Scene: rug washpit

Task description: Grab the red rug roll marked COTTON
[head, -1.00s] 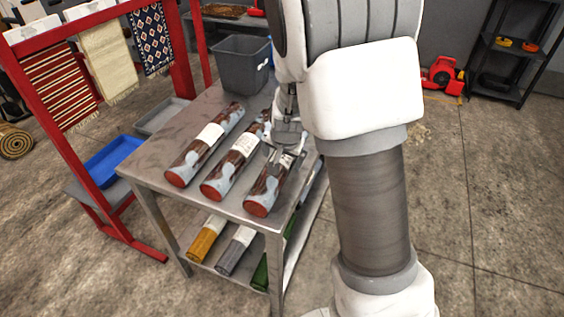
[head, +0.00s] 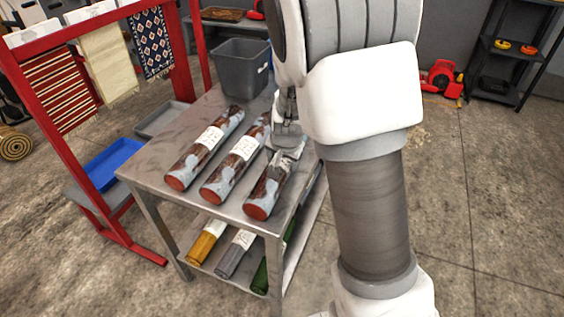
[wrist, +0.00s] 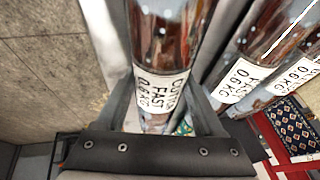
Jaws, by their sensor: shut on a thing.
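Three red rug rolls in clear, patchy wrapping lie side by side on a grey metal cart (head: 150,178). My gripper (head: 286,138) is at the far half of the right-hand roll (head: 263,196), partly hidden by my arm. In the wrist view my gripper (wrist: 163,108) is shut on this roll (wrist: 168,40), one finger on each side. Its white label shows a first line starting "CO", partly unclear, then "FAST" and "0.6KG". The middle roll (head: 230,172) and left roll (head: 200,155) are apart from my gripper. I cannot tell whether the held roll is clear of the cart top.
A grey bin (head: 241,70) stands at the cart's back edge. Yellow, grey and green rolls lie on the lower shelf. A red rack (head: 75,160) with hanging rugs and a blue tray (head: 113,163) are at the left. Open floor (head: 490,200) lies right.

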